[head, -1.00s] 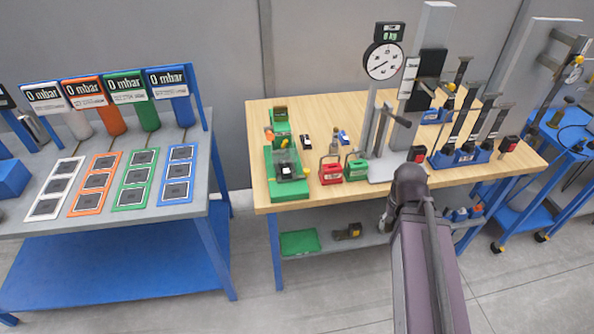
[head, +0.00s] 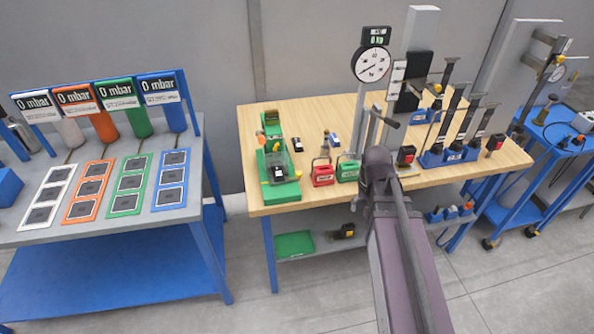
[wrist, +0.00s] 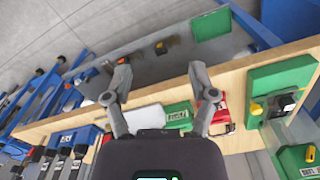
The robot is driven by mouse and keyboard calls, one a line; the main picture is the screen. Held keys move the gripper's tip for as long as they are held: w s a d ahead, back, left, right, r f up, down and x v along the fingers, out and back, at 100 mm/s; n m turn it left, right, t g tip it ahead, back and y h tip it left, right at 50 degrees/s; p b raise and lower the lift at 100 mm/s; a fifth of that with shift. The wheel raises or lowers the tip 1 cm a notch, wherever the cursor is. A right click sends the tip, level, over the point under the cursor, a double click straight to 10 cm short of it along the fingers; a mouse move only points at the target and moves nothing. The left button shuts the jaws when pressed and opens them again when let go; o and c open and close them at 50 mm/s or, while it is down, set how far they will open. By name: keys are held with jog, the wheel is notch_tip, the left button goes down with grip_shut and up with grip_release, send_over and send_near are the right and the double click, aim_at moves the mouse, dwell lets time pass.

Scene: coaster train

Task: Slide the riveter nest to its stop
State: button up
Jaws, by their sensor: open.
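The riveter appears to be the green device (head: 272,124) at the left end of the wooden bench, with a flat green base (head: 283,192). A small dark block with a yellow part, apparently the nest (head: 277,172), sits on this base. In the wrist view the green base (wrist: 282,73) and the dark nest (wrist: 283,103) show at the right edge. My gripper (wrist: 160,72) is open and empty, with its fingers apart over the bench's front edge, left of the nest in that view. My arm hides the gripper in the head view.
Red (head: 322,174) and green (head: 348,169) small boxes stand right of the riveter, close to my gripper. A dial gauge stand (head: 373,64) and several levers on blue bases stand farther right. The bench (head: 315,115) has bare wood at the back. A lower shelf carries a green tray (head: 294,245).

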jog(key=w+a+r+m+p, duration=0.3)
jog(key=w+a+r, duration=0.1)
jog(key=w+a, duration=0.75)
jog(key=r+m+p, duration=0.2)
send_over(299, 173)
jog(key=shift+a+f, duration=0.1)
jog(key=shift+f, duration=0.05)
jog(key=shift+f, duration=0.25)
notch_tip(299, 173, down, 13)
jog(key=b, duration=1.3)
jog(key=shift+f+b, duration=0.15)
jog(key=shift+b, duration=0.15)
jog(key=shift+c, duration=0.2)
jog(key=shift+w, duration=0.1)
grip_shut()
